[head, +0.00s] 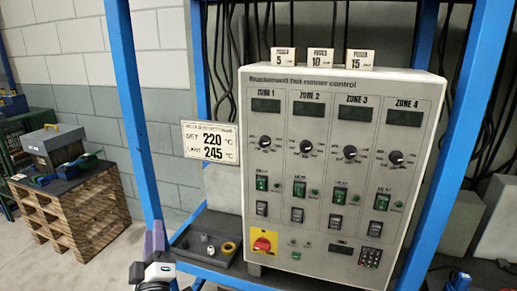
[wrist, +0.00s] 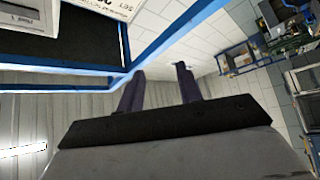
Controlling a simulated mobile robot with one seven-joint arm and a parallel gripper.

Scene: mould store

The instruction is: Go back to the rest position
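My gripper (wrist: 159,70) shows its two dark fingers apart in the wrist view, with nothing between them. In the head view my gripper (head: 154,240) is at the lower left of the middle, beside the blue frame post. It appears there as a small purple and white shape, apart from the control cabinet (head: 330,85). The cabinet is grey, labelled as a hot runner control, with several zones of displays, knobs and switches.
Blue frame posts (head: 132,100) stand close to my gripper. A grey tray (head: 205,240) with small parts sits left of the cabinet. Fuse boxes (head: 321,58) stand on top of it. A sign (head: 211,143) hangs at its left. A wooden pallet stack (head: 75,210) stands on the floor at left.

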